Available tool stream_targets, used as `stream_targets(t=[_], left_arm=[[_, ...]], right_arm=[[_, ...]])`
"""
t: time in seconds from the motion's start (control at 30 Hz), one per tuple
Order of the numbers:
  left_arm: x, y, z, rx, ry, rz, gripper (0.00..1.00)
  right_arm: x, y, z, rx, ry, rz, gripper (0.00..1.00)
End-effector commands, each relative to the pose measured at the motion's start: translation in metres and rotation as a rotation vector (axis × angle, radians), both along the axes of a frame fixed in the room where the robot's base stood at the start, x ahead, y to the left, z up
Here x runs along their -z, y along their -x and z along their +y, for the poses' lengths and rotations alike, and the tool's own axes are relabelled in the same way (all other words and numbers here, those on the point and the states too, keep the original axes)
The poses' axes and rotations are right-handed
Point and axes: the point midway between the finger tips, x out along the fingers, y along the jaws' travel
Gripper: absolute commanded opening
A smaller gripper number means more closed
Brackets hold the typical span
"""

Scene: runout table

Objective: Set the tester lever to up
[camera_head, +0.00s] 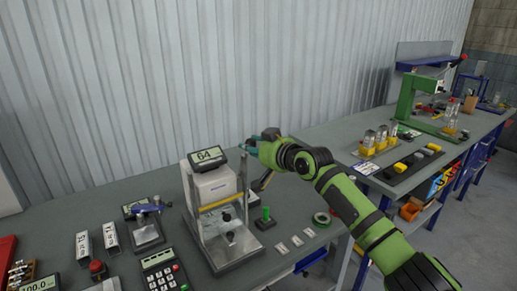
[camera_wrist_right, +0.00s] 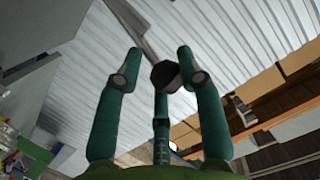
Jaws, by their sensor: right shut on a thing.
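The tester (camera_head: 213,187) is a pale housing with a display reading 64, on a metal base with a yellow bar across its front. My right gripper (camera_head: 250,146) is high at the tester's right side, by the display. Its teal fingers (camera_wrist_right: 160,64) are closed around the dark knob (camera_wrist_right: 165,76) of the lever. The lever's grey bar (camera_wrist_right: 132,25) runs up and left from the knob in the wrist view. In the head view the gripper hides the knob, so the lever's exact angle cannot be told. My left gripper is not in view.
A green peg on a block (camera_head: 265,219), small plates (camera_head: 289,245) and a green tape ring (camera_head: 321,219) lie right of the tester. A calculator-like device (camera_head: 163,271) and a blue-topped fixture (camera_head: 147,225) stand left. A second bench (camera_head: 344,127) holds a green press (camera_head: 405,98).

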Motion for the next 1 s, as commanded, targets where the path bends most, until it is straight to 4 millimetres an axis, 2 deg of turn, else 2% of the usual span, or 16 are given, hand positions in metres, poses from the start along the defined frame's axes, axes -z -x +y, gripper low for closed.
stream_targets(t=[0.03,0.57,0.6,0.63,0.67,1.0], left_arm=[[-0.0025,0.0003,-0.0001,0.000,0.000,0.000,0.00],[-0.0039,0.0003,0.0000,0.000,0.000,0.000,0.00],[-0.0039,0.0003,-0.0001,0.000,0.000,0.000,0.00],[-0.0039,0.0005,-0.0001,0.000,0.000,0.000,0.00],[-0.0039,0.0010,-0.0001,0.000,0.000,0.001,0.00],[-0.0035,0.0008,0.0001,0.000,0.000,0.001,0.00]], right_arm=[[-0.0156,-0.0006,0.0056,-0.005,-0.013,-0.010,0.00],[-0.0184,-0.0026,0.0089,-0.008,-0.006,0.010,0.00],[-0.0186,-0.0025,0.0090,-0.008,-0.006,0.010,0.41],[-0.0187,-0.0025,0.0090,-0.008,-0.007,0.010,0.53],[-0.0187,-0.0024,0.0089,-0.008,-0.006,0.010,0.56],[-0.0128,-0.0018,0.0095,-0.010,0.003,0.016,0.56]])
